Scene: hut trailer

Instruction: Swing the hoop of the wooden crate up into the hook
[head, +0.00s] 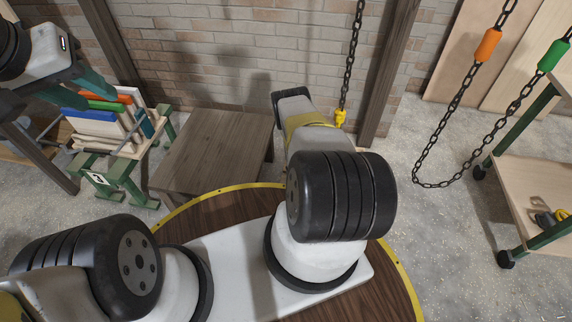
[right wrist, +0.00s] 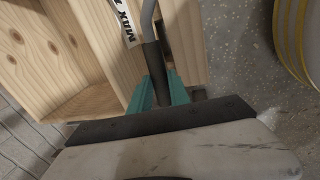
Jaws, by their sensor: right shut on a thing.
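The wooden crate (right wrist: 85,60) fills the left and top of the right wrist view, pale and knotty. Its hoop (right wrist: 147,18) is a grey metal bar with a dark sleeve (right wrist: 153,62). My right gripper (right wrist: 160,88) is shut on the hoop at this sleeve. In the head view, the crate, hoop and right gripper are hidden; only my right arm shows. A yellow hook (head: 340,117) hangs on a dark chain just beyond that arm. My left gripper (head: 80,94) is at the upper left, its teal fingers apart, with nothing seen between them.
A low brown wooden table (head: 205,150) stands by the brick wall. A looped chain (head: 440,180) with orange and green sleeves hangs at the right, beside a wheeled shelf (head: 525,170). Speckled floor between is clear.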

